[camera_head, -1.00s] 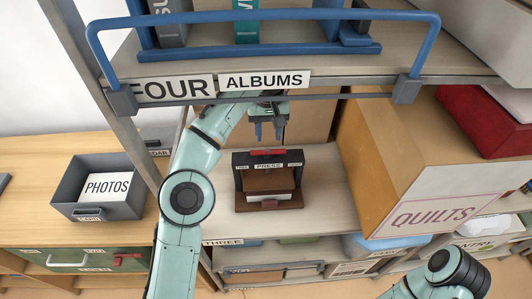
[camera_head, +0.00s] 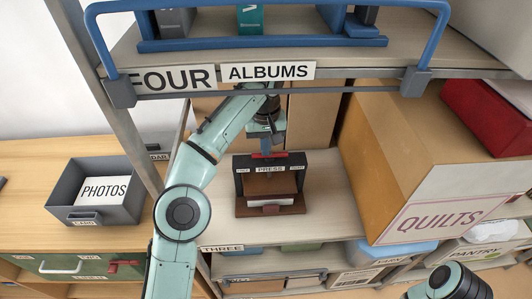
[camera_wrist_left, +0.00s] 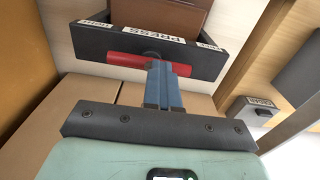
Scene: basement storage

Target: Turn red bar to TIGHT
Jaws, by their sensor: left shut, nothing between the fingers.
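The red bar (camera_head: 268,155) lies across the top of the dark press (camera_head: 242,181) on the shelf below the albums. In the left wrist view the red bar (camera_wrist_left: 128,61) runs crosswise along the press edge, beside the PRESS label. My left gripper (camera_head: 266,150) points down at the middle of the bar. Its blue fingers (camera_wrist_left: 160,66) are shut with nothing between them and overlap the bar in view; I cannot tell whether they touch it. My right gripper is out of view.
The upper shelf with its blue rail (camera_head: 270,10) hangs above my left arm. A large QUILTS box (camera_head: 390,150) stands close on the right. A grey PHOTOS bin (camera_head: 110,214) sits at left. Bare shelf (camera_head: 325,200) lies right of the press.

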